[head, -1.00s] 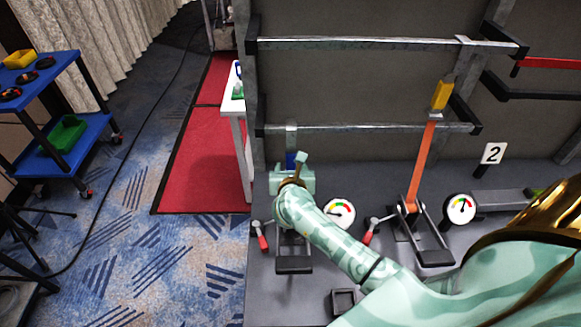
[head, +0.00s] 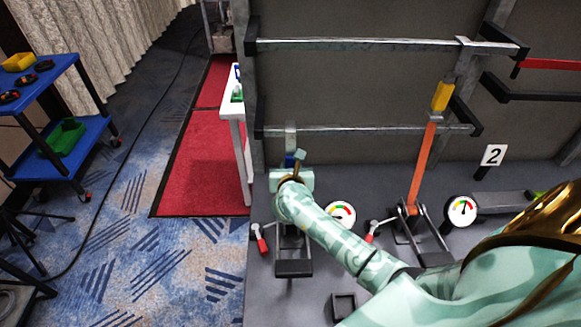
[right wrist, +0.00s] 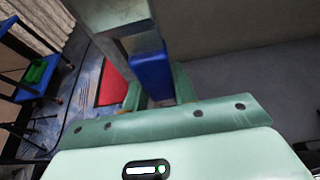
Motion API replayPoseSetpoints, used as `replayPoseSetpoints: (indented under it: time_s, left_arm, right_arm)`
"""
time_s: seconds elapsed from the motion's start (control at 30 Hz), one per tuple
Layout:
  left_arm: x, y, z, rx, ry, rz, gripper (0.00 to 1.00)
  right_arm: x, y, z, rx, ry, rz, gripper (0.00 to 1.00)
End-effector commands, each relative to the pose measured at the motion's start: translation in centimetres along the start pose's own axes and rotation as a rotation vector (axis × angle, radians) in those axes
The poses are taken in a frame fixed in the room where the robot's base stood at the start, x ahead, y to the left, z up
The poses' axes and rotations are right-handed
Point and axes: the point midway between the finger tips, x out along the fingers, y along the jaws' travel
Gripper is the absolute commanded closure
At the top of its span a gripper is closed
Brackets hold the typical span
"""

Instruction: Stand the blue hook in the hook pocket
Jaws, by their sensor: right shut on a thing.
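The blue hook (head: 290,159) is in my right gripper (head: 294,172), at the left end of the lower metal rail. In the right wrist view its blue body (right wrist: 152,72) stands between the green fingers (right wrist: 157,92), with a grey metal part above it. The grey part overlaps the rail in the head view; I cannot tell whether they touch. My right gripper is shut on the hook. A small dark square open holder, likely the hook pocket (head: 343,307), is on the grey surface at bottom centre, below my right forearm. My left gripper is not in view.
A yellow hook (head: 442,96) with an orange strap (head: 421,165) is at the lower rail (head: 370,131). Round gauges (head: 340,213) and red-handled levers (head: 262,244) stand near my arm. A black clamp-like frame (head: 293,267) lies below my gripper.

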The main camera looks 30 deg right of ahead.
Motion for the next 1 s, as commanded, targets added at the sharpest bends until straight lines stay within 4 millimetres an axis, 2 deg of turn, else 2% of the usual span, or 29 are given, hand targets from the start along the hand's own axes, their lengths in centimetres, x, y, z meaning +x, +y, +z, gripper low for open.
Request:
replayPoseSetpoints:
  time_s: [0.7, 1.0]
  left_arm:
    - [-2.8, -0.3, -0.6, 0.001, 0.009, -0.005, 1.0]
    - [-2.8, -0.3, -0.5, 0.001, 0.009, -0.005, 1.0]
  right_arm:
    - [-1.2, 0.0, 3.0, 0.0, -0.001, 0.0, 0.93]
    - [-1.2, 0.0, 3.0, 0.0, -0.001, 0.0, 0.93]
